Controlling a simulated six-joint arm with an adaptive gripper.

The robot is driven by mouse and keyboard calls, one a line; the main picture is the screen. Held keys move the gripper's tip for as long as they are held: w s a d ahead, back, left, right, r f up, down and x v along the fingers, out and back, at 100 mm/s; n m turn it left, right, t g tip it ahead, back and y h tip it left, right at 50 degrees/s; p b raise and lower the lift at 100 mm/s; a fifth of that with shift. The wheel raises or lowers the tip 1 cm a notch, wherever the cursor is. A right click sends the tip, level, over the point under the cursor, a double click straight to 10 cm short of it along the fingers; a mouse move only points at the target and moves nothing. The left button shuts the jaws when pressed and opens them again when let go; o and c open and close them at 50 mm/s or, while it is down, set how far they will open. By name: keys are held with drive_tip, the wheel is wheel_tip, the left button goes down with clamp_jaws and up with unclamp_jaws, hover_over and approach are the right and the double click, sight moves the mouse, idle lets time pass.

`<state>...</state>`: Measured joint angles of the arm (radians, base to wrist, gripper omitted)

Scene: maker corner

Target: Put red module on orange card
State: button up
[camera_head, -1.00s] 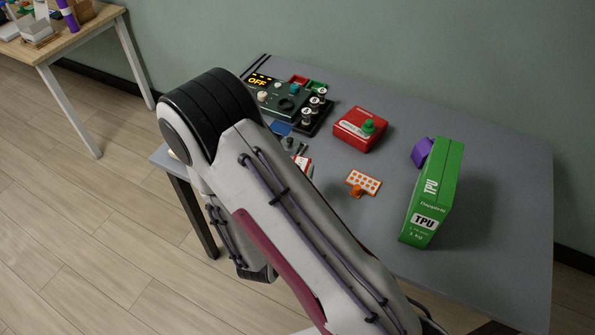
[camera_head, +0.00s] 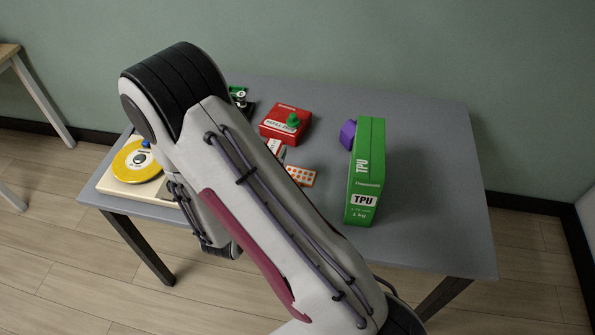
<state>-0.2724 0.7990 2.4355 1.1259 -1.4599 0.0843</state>
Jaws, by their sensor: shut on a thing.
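The orange card (camera_head: 302,176), with rows of white dots, lies flat on the grey table, partly covered by my arm. A small red-and-white piece (camera_head: 276,147) lies between the box and my arm, partly hidden. My gripper is hidden behind my arm, so its hold and anything in it cannot be seen.
A tall green TPU box (camera_head: 366,175) stands right of the card, with a purple block (camera_head: 347,134) beside it. A cream unit with a yellow disc (camera_head: 137,161) sits at the table's left edge. The grey table (camera_head: 440,180) is clear on the right.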

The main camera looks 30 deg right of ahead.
drive_tip(key=s+d+r+m+g+h, duration=0.1)
drive_tip(key=s+d+m+g+h, duration=0.1)
drive_tip(key=d, duration=0.7)
drive_tip(key=shift+s+r+m+g+h, duration=0.35)
drive_tip(key=shift+m+g, duration=0.35)
drive_tip(key=shift+g, duration=0.3)
drive_tip(key=shift+f, duration=0.2)
hover_over(306, 184)
drive_tip(key=shift+w+f, duration=0.15)
drive_tip(key=shift+f, duration=2.6)
drive_tip(key=shift+f, duration=0.15)
drive_tip(key=shift+f, duration=1.95)
drive_tip(key=shift+f, duration=0.45)
